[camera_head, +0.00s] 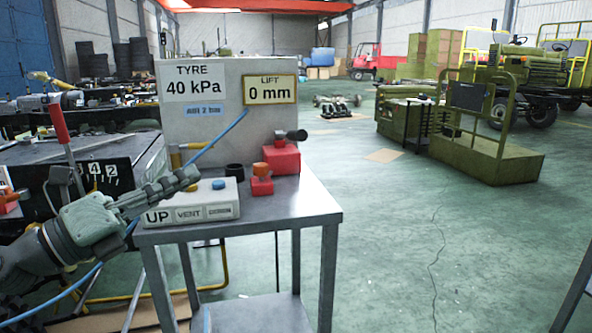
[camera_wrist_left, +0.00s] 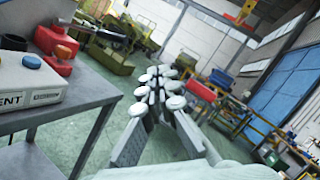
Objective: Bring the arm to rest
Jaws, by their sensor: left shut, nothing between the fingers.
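My left arm comes in from the left in the head view. Its gripper (camera_head: 184,180) is shut and empty, with its fingers pointing up and to the right. In the picture the fingertips overlap the left part of a white control box (camera_head: 205,203) labelled UP and VENT, with a third label too small to read; I cannot tell if they touch it. In the left wrist view the fingers (camera_wrist_left: 160,88) lie close together with nothing between them, and the control box (camera_wrist_left: 28,85) shows at the left edge. My right gripper is not in view.
A grey metal table (camera_head: 290,205) bears the box, red blocks (camera_head: 281,158) and a panel (camera_head: 215,125) reading TYRE 40 kPa and LIFT 0 mm. A blue hose (camera_head: 222,134) runs close to my gripper. A lever (camera_head: 60,130) stands at left. Open floor (camera_head: 400,250) lies right.

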